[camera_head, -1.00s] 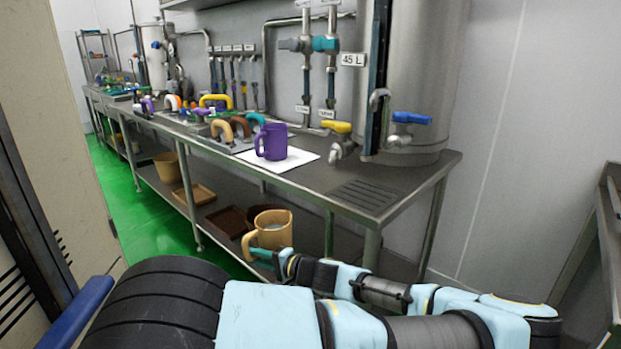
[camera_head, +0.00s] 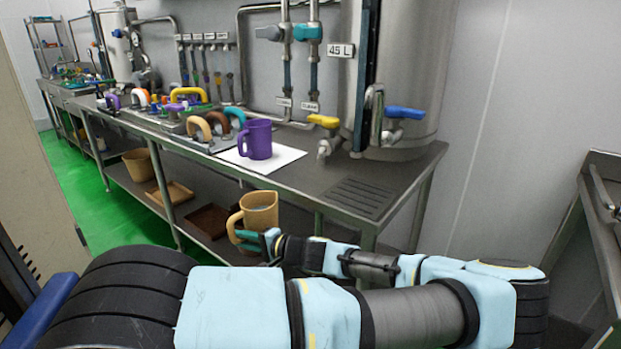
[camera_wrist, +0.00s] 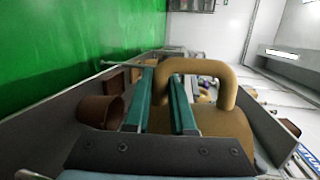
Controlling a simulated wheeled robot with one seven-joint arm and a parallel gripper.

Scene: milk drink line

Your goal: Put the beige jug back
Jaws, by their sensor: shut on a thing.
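The beige jug (camera_head: 260,209) is upright in front of the steel table's near side, below the tabletop level in the head view. My gripper (camera_head: 250,236) is shut on the jug's handle, with its green fingers at the handle's left side. In the wrist view the jug's handle (camera_wrist: 222,72) arches beside the green fingers (camera_wrist: 168,98), and the jug's body is partly hidden behind my gripper. A purple jug (camera_head: 256,139) stands on a white mat (camera_head: 283,158) on the tabletop.
The steel table (camera_head: 322,178) has a drain grate (camera_head: 360,197) at its right end. A steel tank (camera_head: 415,70) with taps stands at the back. Several coloured handles crowd the table's left part. The lower shelf holds a brown bin (camera_head: 139,164) and trays (camera_head: 207,221).

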